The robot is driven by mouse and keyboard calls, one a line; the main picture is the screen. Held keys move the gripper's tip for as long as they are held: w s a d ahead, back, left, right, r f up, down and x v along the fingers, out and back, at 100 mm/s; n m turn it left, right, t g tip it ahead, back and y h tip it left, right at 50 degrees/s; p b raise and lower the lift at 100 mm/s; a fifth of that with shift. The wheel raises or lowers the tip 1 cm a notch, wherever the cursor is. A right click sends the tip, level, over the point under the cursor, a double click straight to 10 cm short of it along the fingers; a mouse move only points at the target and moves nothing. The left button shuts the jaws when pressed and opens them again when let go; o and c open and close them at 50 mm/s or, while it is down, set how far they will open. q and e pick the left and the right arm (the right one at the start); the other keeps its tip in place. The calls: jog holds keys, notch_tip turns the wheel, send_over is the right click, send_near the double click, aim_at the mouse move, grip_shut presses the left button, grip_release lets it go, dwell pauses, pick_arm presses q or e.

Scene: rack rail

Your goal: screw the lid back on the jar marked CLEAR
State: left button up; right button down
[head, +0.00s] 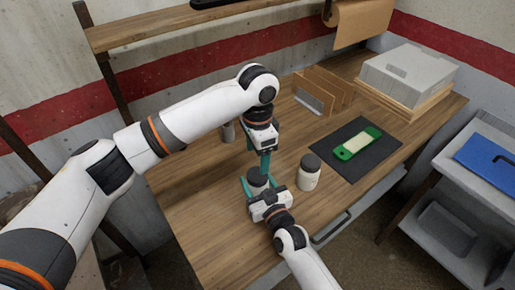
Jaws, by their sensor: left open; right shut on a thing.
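A small jar (257,183) stands on the wooden bench between the teal fingers of my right gripper (262,188), which is shut on it. Its top looks grey, and whether a lid sits on it is hard to tell. My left gripper (265,163) points down just above this jar; its fingers are seen nearly edge-on and it is open. A white jar (308,181) with a dark lid (311,162) stands upright to the right, apart from both grippers. The jar markings are too small to read, so I cannot tell which is CLEAR.
Another pale container (228,132) is partly hidden behind my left arm. A dark mat (372,162) holds a green and cream device (357,142). Cardboard dividers (325,88) and a grey box (409,72) stand at the back. The bench's front left is clear.

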aim_at(258, 174)
pick_arm(q)
jog(key=n, duration=0.3)
jog(key=r+n, duration=0.1)
jog(key=n, duration=0.3)
jog(key=shift+r, duration=0.1)
jog(key=shift+f, duration=4)
jog(key=c, duration=1)
jog(key=o, duration=1.2)
jog(key=shift+c, duration=0.2)
